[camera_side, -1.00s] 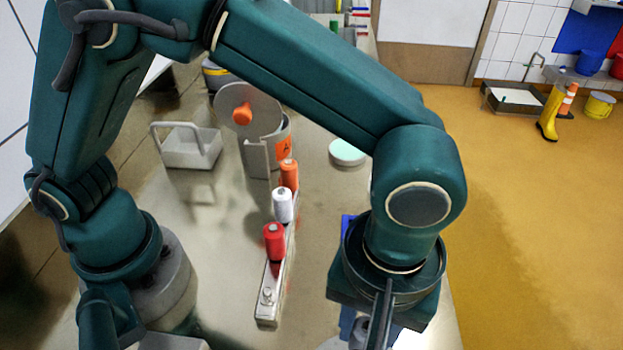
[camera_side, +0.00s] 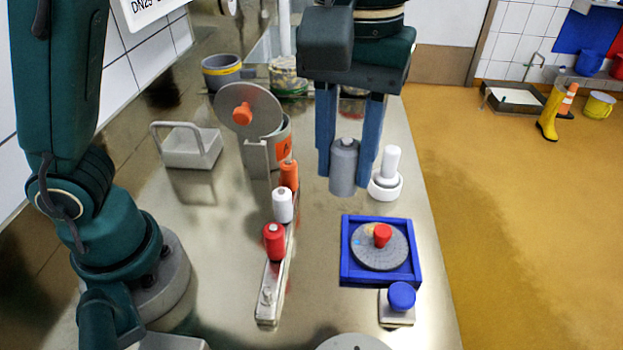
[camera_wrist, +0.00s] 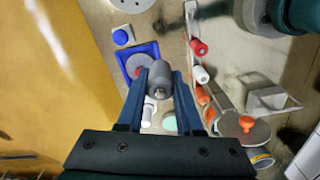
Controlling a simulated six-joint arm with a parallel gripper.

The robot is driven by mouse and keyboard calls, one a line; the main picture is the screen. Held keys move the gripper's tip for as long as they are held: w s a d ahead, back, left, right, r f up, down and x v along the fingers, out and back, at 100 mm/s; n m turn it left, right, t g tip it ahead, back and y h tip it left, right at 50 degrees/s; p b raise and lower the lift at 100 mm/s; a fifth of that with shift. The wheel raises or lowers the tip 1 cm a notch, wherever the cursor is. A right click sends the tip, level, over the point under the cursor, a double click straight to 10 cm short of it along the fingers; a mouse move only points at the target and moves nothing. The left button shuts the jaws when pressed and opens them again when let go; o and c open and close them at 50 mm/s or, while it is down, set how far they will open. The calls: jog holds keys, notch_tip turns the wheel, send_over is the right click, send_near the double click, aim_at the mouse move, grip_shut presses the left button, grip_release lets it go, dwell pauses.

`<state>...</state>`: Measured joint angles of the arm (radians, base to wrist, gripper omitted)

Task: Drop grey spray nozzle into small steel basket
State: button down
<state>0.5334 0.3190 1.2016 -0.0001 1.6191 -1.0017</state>
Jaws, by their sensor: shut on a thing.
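The grey spray nozzle (camera_side: 344,167) is a grey cylinder with a narrower top, held upright between the blue fingers of my gripper (camera_side: 346,172). In the wrist view the nozzle (camera_wrist: 160,80) sits between the two fingertips (camera_wrist: 160,84). The small steel basket (camera_side: 196,148) is a light grey open box with a hoop handle, at the left of the table and well left of my gripper. It looks empty. The basket also shows at right in the wrist view (camera_wrist: 268,102).
A rail (camera_side: 272,295) carries red, white and orange nozzles and a bare peg. A can (camera_side: 283,145) with an upright disc (camera_side: 258,107) stands between gripper and basket. A white knobbed piece (camera_side: 390,165) is close right of my gripper. A blue tray (camera_side: 349,274) lies in front.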

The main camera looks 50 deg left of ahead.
aim_at(348, 143)
notch_tip(348, 143, up, 5)
jog(key=shift+f, duration=0.2)
jog(key=w+a+n, duration=0.3)
jog(key=a+n, duration=0.2)
jog(key=a, duration=0.6)
jog(key=w+a+n, duration=0.4)
jog(key=a, duration=0.6)
jog(key=s+a+n, duration=0.5)
jog(key=a, duration=0.5)
jog(key=s+a+n, duration=0.4)
jog(key=s+a, duration=0.2)
jog(key=a, duration=0.5)
jog(key=f, duration=2.1)
jog(key=shift+w+d, duration=0.25)
jog(key=shift+d, duration=0.05)
jog(key=shift+f, duration=0.1)
